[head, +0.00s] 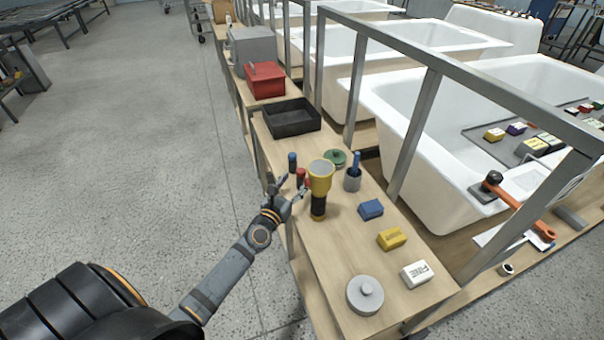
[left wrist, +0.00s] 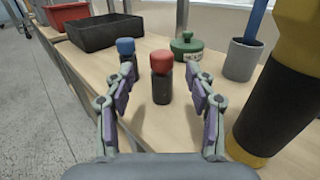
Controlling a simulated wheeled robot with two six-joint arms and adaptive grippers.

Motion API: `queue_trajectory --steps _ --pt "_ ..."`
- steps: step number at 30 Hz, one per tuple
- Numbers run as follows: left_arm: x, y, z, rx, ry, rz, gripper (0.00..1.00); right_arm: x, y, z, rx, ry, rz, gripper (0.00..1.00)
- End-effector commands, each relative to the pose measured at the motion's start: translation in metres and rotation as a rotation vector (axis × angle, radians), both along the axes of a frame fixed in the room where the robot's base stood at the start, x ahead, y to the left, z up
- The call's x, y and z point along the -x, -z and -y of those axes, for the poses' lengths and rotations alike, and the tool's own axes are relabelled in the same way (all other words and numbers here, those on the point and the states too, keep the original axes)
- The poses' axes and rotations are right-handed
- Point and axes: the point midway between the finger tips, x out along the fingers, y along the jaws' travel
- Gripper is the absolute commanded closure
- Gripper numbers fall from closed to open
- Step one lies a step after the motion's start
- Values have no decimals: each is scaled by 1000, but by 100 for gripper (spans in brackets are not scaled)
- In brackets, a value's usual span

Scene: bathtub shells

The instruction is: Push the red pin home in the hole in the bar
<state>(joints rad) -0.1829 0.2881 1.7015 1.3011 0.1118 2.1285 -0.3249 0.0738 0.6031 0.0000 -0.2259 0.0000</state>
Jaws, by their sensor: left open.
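A small red-capped piece with a dark round body stands upright on the wooden bench, in the head view (head: 301,174) and the left wrist view (left wrist: 162,64). I cannot tell whether it is the red pin. No bar with a hole can be made out. My left gripper (head: 293,187) is open and empty. In the left wrist view its two fingers (left wrist: 160,78) stand on either side of the red-capped piece, with gaps showing on both sides. My right gripper is not in view.
A blue-capped piece (head: 292,160) stands just behind. A yellow and black torch (head: 320,178) stands close on the right. A green lidded pot (head: 335,158), a grey cup (head: 352,181) and a black tray (head: 292,119) are farther back.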

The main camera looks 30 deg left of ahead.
Motion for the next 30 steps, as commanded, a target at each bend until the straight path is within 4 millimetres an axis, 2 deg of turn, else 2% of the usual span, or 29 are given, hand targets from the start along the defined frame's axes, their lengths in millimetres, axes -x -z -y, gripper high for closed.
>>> queue_trajectory --steps 5,9,15,22,30 --pt "-6 0 0 -1 0 0 44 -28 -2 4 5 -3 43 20" --pt "-28 0 1 1 0 1 44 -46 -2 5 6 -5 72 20" --pt "-54 1 0 -1 1 -1 44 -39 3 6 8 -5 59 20" --pt "-55 1 -1 -1 1 -1 44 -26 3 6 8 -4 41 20" --pt "-55 1 -1 -2 1 -1 81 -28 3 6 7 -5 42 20"
